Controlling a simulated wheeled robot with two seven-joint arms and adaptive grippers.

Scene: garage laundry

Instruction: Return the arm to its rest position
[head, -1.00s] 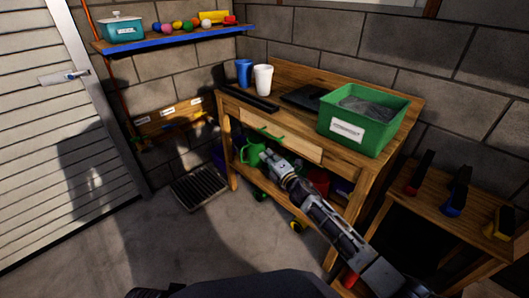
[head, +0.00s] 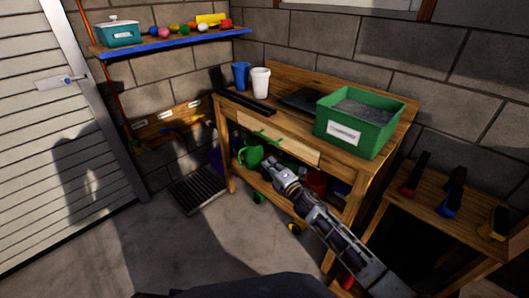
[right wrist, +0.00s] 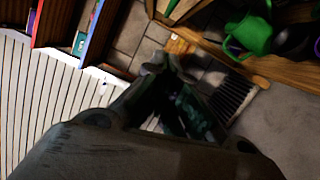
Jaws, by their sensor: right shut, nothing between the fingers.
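My right arm comes in from the lower right in the head view, and its gripper (head: 268,165) is in front of the workbench, just below the drawer with the green handle (head: 267,137). The right gripper is shut and empty. In the right wrist view its fingers (right wrist: 165,68) show dark and close together, with the dark grille mat (right wrist: 234,98) and floor beyond them. My left gripper is not in the head view.
The wooden workbench (head: 310,172) carries a green box (head: 375,144), a blue cup (head: 240,76) and a white cup (head: 260,83). A green watering can (head: 248,155) stands on its lower shelf. A small wooden stand (head: 455,222) is at right.

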